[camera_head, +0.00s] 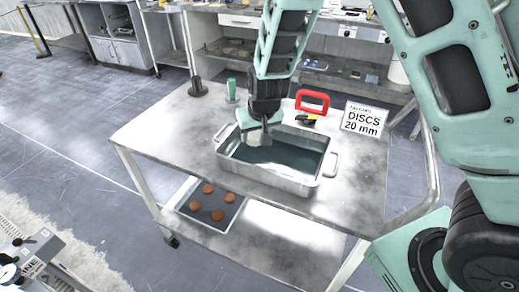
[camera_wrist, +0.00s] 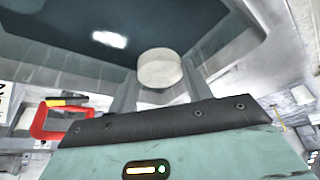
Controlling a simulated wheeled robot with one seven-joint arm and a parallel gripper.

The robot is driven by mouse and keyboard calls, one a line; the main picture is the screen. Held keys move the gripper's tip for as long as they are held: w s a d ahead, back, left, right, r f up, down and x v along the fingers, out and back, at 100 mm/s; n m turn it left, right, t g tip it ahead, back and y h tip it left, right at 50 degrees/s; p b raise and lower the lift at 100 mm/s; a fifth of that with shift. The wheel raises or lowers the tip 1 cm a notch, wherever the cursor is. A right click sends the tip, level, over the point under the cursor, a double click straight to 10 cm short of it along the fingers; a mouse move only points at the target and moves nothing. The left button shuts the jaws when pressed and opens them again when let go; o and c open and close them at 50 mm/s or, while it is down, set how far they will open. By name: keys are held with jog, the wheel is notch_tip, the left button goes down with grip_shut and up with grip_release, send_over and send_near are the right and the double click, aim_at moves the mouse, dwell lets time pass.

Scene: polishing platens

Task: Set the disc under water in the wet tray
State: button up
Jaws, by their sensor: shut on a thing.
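A pale, round disc (camera_wrist: 160,68) sits between the two fingers of my gripper (camera_wrist: 160,80) in the wrist view. The gripper is shut on it. In the head view my gripper (camera_head: 258,130) points down over the left part of the wet tray (camera_head: 262,176), inside its rim. The wet tray is a grey metal pan with side handles, holding dark water (camera_head: 291,158). The water also shows behind the disc in the wrist view (camera_wrist: 60,35). I cannot tell whether the disc touches the water; my gripper partly hides it in the head view.
The tray stands on a metal table (camera_head: 160,133). Behind it are a green-handled tool (camera_head: 231,91), a red frame (camera_head: 313,96) and a sign reading "DISCS 20 mm" (camera_head: 361,119). A dark mat (camera_head: 225,196) with several brown discs lies on the lower shelf.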

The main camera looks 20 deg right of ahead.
aim_at(256, 155)
jog(key=shift+f, duration=2.4)
jog(key=shift+f, duration=0.1)
jog(key=o, duration=1)
jog(key=p+v, duration=0.1)
jog(key=v, duration=1.1)
jog(key=s+a+r+n+g+y, duration=0.1)
jog(key=s+a+r+n+g, duration=0.1)
jog(key=s+a, duration=0.35)
jog(key=s+a+r+n+g+y, duration=0.1)
jog(key=s+a+r, duration=0.15)
jog(key=s, duration=0.55)
jog(key=s+r+n, duration=0.1)
jog(key=s, duration=0.3)
jog(key=s+d+r+n+g+h, duration=0.1)
jog(key=s+n, duration=0.1)
jog(key=s, duration=0.3)
jog(key=s+d+r+n, duration=0.1)
jog(key=s, duration=0.3)
jog(key=shift+s+r+n+g, duration=0.15)
jog(key=shift+s+n+g, duration=0.15)
jog(key=shift+s, duration=0.05)
